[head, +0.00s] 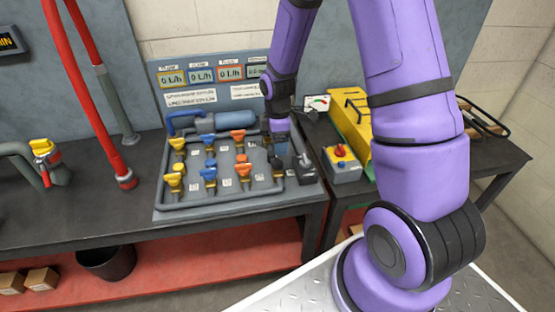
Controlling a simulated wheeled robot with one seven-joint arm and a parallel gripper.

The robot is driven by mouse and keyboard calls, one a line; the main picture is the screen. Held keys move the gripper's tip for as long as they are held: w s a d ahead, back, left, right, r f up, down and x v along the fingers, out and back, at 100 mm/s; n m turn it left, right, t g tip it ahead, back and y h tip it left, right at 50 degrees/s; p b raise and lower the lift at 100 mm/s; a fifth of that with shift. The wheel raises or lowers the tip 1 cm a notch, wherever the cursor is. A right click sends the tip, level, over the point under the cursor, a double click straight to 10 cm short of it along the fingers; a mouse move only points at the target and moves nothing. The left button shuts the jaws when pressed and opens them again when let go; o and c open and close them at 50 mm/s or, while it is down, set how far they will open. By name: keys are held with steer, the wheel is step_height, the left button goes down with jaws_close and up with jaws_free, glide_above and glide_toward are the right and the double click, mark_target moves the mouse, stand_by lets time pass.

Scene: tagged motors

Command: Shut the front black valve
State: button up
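A valve panel (225,203) with grey pipes stands on the dark workbench, left of my arm. Its right column has a black valve handle (277,164) in the front row, in line with the front yellow, blue and orange handles. My gripper (281,146) points down over the right column, just behind and above this front black handle. Whether it touches the handle cannot be told. The gripper covers the back-row place of that column. Its fingers are too small and dark to show whether they are open or shut.
Yellow (174,182), blue (208,174) and orange (243,168) handles sit close by on the left. A dark switch-like part (304,166) is right of the black handle. A grey box with a red knob (341,152) and a yellow case (350,118) stand farther right.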

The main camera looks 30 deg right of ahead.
mark_target(278, 160)
step_height(278, 160, down, 8)
steer(key=shift+f, duration=0.1)
stand_by(0.4)
steer(key=c, duration=0.9)
